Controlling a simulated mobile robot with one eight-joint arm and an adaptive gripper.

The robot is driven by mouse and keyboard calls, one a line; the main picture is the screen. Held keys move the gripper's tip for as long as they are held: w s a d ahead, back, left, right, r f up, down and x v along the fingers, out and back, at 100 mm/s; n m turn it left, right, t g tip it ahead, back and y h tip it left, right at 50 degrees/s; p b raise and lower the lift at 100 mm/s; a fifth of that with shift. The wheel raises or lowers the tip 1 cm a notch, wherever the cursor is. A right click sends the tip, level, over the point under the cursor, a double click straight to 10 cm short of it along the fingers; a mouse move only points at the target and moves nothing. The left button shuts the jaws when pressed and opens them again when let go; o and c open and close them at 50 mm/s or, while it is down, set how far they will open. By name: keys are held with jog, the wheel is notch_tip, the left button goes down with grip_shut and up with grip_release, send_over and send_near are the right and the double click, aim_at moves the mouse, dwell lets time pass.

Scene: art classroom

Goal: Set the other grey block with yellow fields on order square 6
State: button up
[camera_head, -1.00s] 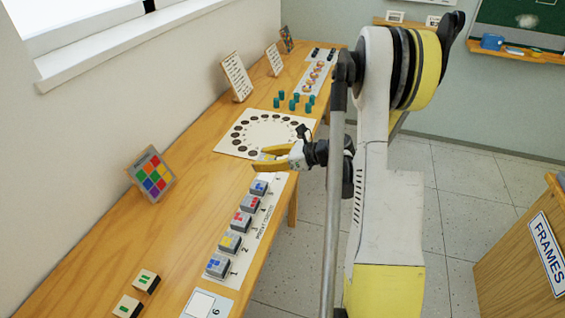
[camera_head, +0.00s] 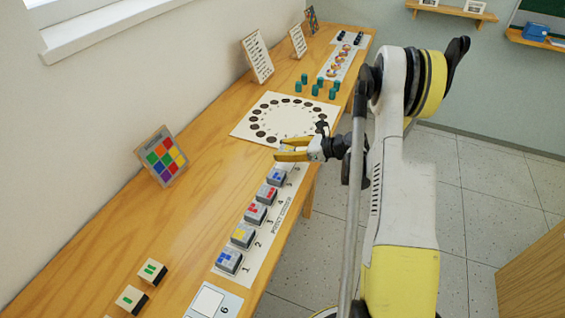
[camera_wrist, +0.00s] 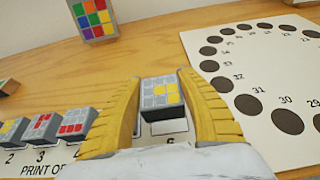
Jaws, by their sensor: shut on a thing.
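My gripper (camera_wrist: 160,78) is shut on a grey block with yellow fields (camera_wrist: 160,93), seen between its yellow fingers in the wrist view. The block is upright over a pale square (camera_wrist: 169,127) with a partly hidden number below it. I cannot tell whether the block touches the surface. In the head view my gripper (camera_head: 291,152) is at the far end of the print order strip (camera_head: 258,262), beyond the last blue-marked block (camera_head: 277,177). The other grey block with yellow fields (camera_head: 242,236) stands by number 2; it also shows in the wrist view (camera_wrist: 12,130).
Blocks with red (camera_head: 256,214) or blue fields stand on the strip. A white board with a ring of dark discs (camera_head: 243,130) lies just beyond my gripper. A colour chart (camera_head: 161,156) stands behind. Bare wood (camera_head: 180,225) lies left of the strip.

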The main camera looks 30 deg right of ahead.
aim_at(282, 164)
jog(key=shift+w+a+f, duration=0.1)
jog(key=shift+w+f, duration=0.05)
jog(key=shift+f, duration=0.05)
jog(key=shift+f+b, duration=0.95)
jog(key=shift+f, duration=0.9)
jog(key=shift+f, duration=0.25)
jog(key=o, duration=1.1)
jog(key=shift+r, duration=0.1)
jog(key=shift+r, duration=0.1)
